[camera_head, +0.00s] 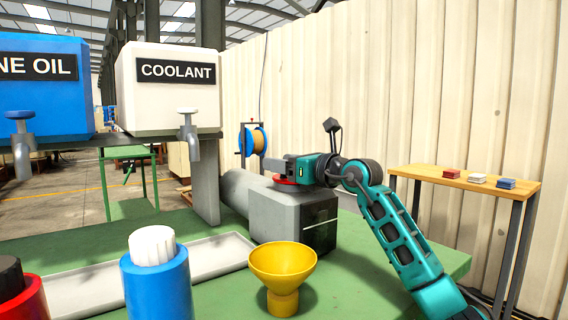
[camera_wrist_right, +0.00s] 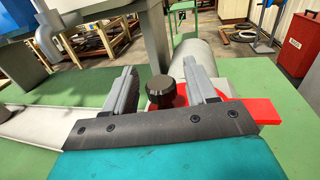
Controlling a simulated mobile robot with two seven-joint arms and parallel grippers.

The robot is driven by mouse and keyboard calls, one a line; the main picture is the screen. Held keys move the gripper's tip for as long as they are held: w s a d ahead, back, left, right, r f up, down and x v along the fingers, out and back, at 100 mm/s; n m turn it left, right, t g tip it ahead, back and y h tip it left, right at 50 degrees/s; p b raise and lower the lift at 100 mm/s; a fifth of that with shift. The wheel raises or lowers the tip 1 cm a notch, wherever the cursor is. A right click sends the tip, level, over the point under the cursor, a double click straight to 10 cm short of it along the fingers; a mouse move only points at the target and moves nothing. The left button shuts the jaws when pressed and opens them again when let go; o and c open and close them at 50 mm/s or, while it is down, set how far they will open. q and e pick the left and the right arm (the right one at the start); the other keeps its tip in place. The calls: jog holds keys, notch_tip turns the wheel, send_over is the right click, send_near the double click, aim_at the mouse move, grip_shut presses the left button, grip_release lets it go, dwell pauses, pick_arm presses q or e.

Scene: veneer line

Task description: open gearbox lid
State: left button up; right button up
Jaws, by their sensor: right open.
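The grey gearbox (camera_head: 290,220) stands on the green table, with a grey cylinder behind it. Its red lid (camera_head: 284,180) shows as a thin red edge on top, mostly hidden by my right gripper (camera_head: 272,165). In the right wrist view, the red lid (camera_wrist_right: 265,110) has a tab out to the right and a black knob (camera_wrist_right: 167,90) on top. My right gripper (camera_wrist_right: 160,72) is open, with one finger on each side of the knob; gaps show between the knob and the fingers. My left gripper is not in view.
A yellow funnel (camera_head: 283,265), a blue bottle (camera_head: 157,285) and a red bottle (camera_head: 22,298) stand in front. A grey tray (camera_head: 90,292) lies left of the gearbox. The coolant tank (camera_head: 168,85) and blue oil tank (camera_head: 45,95) are above, their taps overhanging the table.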

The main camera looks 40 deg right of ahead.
grip_shut()
dwell(0.3)
dwell(0.3)
